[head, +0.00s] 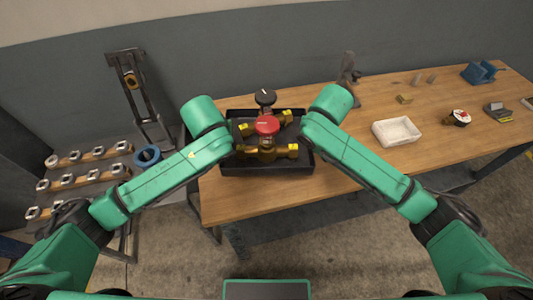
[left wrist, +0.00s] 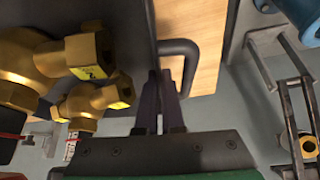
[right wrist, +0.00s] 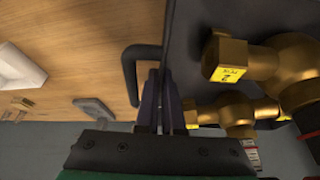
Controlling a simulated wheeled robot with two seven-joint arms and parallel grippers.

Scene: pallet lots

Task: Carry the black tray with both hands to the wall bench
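The black tray (head: 268,168) is over the left end of the wooden wall bench (head: 345,180) and looks level. I cannot tell whether it rests on the wood or hangs just above it. It carries brass valves, one with a red knob (head: 267,125) and one with a black knob (head: 265,97). My left gripper (left wrist: 161,88) is shut on the tray's left end beside its bar handle (left wrist: 183,48). My right gripper (right wrist: 163,86) is shut on the right end beside the other handle (right wrist: 132,66). In the head view my arms hide both fingertips.
On the bench to the right are a white bin (head: 396,132), a grey upright tool (head: 347,72), a small brass block (head: 404,99) and a blue vise (head: 480,73). A rack with several fittings (head: 85,180) and a blue ring (head: 147,156) stands left. Bench front centre is clear.

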